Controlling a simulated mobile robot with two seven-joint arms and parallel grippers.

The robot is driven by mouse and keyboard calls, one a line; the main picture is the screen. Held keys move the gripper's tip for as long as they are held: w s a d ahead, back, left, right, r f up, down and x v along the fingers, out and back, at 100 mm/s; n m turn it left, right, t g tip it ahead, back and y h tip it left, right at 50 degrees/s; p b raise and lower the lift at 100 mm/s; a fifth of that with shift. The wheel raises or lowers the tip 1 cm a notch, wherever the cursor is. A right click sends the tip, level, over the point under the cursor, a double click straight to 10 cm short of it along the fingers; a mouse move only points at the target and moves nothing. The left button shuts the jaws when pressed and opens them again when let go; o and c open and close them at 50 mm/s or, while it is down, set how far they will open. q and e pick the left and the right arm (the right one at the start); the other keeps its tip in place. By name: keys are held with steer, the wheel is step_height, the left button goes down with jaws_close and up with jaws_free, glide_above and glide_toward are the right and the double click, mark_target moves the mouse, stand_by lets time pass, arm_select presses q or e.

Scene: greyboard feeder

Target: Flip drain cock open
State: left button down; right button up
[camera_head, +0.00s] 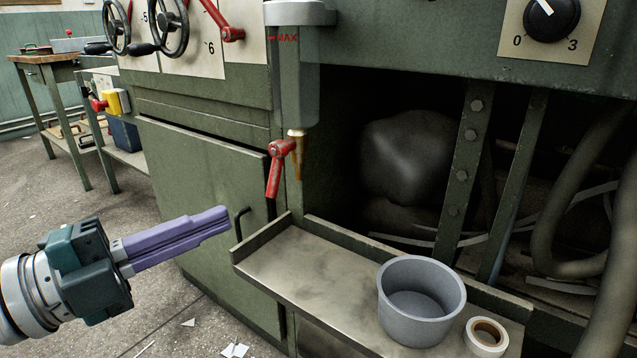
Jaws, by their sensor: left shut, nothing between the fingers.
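The drain cock's red lever (275,168) hangs down and slightly left from a brass fitting (297,150) under a clear reservoir marked MAX (297,85). My left gripper (226,220) is shut and empty, with its purple fingers together and pointing right. It is below and left of the red lever, apart from it in the picture, near the left end of the metal tray. The right gripper is not in view.
A metal tray (290,268) below the reservoir holds a grey bucket (420,335) and a tape roll (487,338). A cabinet door (195,180) with a dark handle is behind my gripper. An open bay with hoses is at right.

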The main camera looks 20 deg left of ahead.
arm_select(q)
steer(key=v, duration=0.3)
steer(key=shift+s+d+f, duration=0.1)
steer(key=shift+d+f, duration=0.05)
steer(key=shift+d, duration=0.05)
